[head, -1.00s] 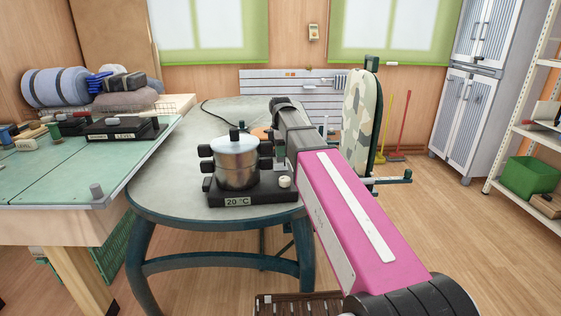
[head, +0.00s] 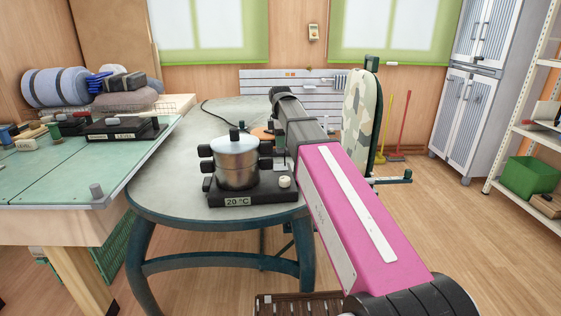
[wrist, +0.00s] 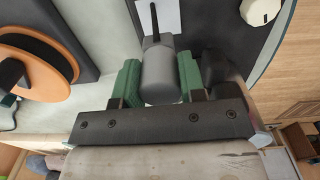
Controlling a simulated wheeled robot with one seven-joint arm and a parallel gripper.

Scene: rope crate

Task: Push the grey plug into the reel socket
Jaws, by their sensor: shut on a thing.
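My gripper (wrist: 159,80) is shut on the grey plug (wrist: 160,72), its green pads on either side of it. A thin dark prong or cable sticks out from the plug's far end, over a pale patch on a dark surface. The orange reel (wrist: 38,55) with a dark hub is at the left of the wrist view, apart from the plug. In the head view the reel (head: 260,133) shows only partly, behind the metal pot and beside my arm. My fingers and the plug are hidden there by my arm. I cannot make out the reel socket.
The metal pot (head: 236,162) stands on a black base (head: 252,193) labelled 20 °C, near the front of the round table (head: 165,185). A black cable (head: 208,108) lies at the table's back. The table's left part is clear. A green-topped bench (head: 85,171) stands at left.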

